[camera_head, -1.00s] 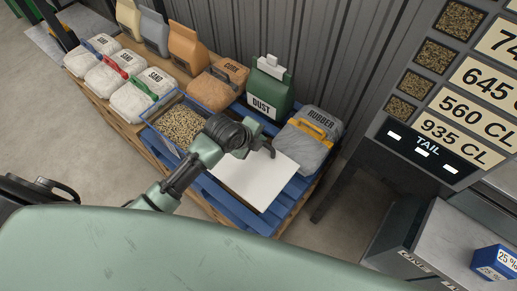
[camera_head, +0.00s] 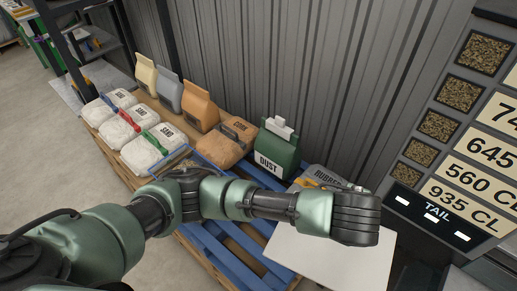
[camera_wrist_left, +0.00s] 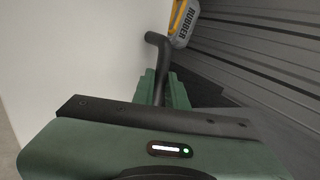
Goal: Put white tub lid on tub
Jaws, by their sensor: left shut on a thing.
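The white tub lid (camera_head: 335,262) is a flat white panel, held out over the right front of the blue pallet. My left gripper (camera_head: 356,222) is above it. In the left wrist view the green fingers (camera_wrist_left: 163,90) are shut on the lid's dark bent handle (camera_wrist_left: 157,48), with the white lid (camera_wrist_left: 70,55) filling the left side. The tub (camera_head: 168,161) is mostly hidden behind my left arm; only part of its blue rim shows. My right gripper is not in view.
A green DUST bag (camera_head: 275,148) stands at the pallet's back, and a grey RUBBER bag (camera_head: 322,178) to its right, partly hidden. White SAND bags (camera_head: 143,152) and a brown bag (camera_head: 226,145) lie left. Bare blue slats (camera_head: 235,262) show in front.

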